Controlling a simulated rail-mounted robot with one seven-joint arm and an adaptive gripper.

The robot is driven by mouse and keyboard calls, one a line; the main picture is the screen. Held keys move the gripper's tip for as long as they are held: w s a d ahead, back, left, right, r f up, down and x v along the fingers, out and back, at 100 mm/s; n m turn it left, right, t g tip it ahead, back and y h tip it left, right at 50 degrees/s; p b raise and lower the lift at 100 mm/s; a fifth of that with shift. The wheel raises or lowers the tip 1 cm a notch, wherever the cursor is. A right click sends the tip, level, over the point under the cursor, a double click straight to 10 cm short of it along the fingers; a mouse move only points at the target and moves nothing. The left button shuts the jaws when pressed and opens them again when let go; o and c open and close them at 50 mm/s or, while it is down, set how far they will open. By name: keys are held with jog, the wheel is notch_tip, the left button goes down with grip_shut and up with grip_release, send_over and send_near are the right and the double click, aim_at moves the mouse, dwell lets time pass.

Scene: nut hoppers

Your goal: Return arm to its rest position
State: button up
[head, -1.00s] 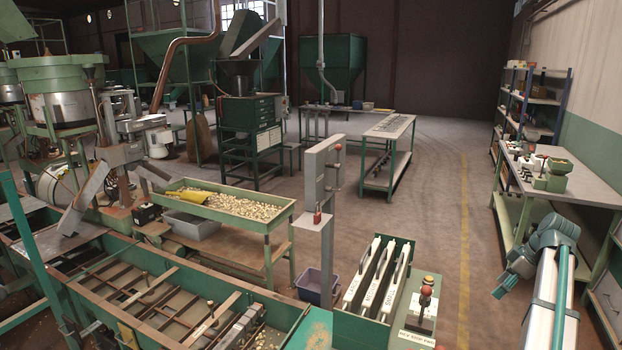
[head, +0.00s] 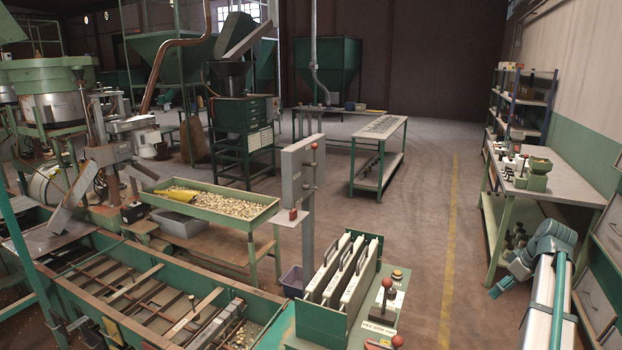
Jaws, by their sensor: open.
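My arm shows at the lower right of the head view as a pale link with teal stripes and a grey-teal joint above it. My gripper (head: 508,280) is at the end of that joint, pointing down and left. It is small in the picture, with open jaws and nothing visible between them. It hangs over the floor, in front of the right-hand workbench in the picture, and appears apart from it.
The workbench (head: 565,190) is at right. Floor with a yellow line (head: 450,215) is clear between.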

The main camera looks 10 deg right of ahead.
jog(key=s+a+f+m+g, duration=0.1)
jog(key=s+a+f+m, duration=0.25)
jog(key=a+f, duration=0.65)
jog(key=s+a+f+m+g, duration=0.2)
jog(key=s+a+f, duration=0.3)
jog(key=f, duration=0.9)
jog(key=s+a+f+m+g, duration=0.1)
jog(key=s+a+f+m, duration=0.1)
jog(key=a+f, duration=0.95)
jog(key=s+a+f+n+g, duration=0.1)
jog(key=s+a+f, duration=0.4)
jog(key=s, duration=0.5)
jog(key=s+a+f+n+g+h, duration=0.1)
jog(key=s+a+f+g, duration=0.2)
jog(key=s+a+f, duration=0.3)
jog(key=s+a+f+n+g+h, duration=0.1)
jog(key=s+a+f, duration=0.4)
jog(key=s, duration=0.9)
jog(key=shift+s+a+f+g, duration=0.3)
jog(key=shift+a+g, duration=0.5)
jog(key=shift+a, duration=0.45)
